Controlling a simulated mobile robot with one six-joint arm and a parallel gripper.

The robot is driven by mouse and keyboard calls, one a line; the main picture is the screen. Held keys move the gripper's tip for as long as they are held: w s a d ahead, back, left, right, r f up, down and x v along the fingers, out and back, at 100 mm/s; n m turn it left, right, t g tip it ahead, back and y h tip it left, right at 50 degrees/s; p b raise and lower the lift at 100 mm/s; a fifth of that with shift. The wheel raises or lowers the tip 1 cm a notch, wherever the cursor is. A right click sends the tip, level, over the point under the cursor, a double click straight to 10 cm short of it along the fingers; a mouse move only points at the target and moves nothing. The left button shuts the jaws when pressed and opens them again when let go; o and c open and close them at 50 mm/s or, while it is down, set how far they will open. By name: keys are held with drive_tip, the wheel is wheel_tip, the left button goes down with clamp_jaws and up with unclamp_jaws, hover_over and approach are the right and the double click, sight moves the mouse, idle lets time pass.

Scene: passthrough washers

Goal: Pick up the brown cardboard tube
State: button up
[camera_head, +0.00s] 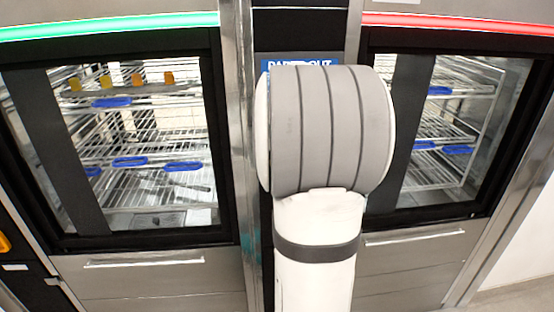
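No brown cardboard tube can be made out in the head view. Several small orange-brown pieces (137,80) sit on the upper rack inside the left washer, too small to tell what they are. My white and grey arm fills the middle of the picture and hides part of the post and the right washer behind it. My gripper does not show.
The left washer (150,258) has a green light strip (110,25), and the right washer (415,255) a red one (460,23). Both have glass doors with wire racks and blue oval pieces (130,161) inside. A steel post (238,150) stands between them. Pale floor shows lower right.

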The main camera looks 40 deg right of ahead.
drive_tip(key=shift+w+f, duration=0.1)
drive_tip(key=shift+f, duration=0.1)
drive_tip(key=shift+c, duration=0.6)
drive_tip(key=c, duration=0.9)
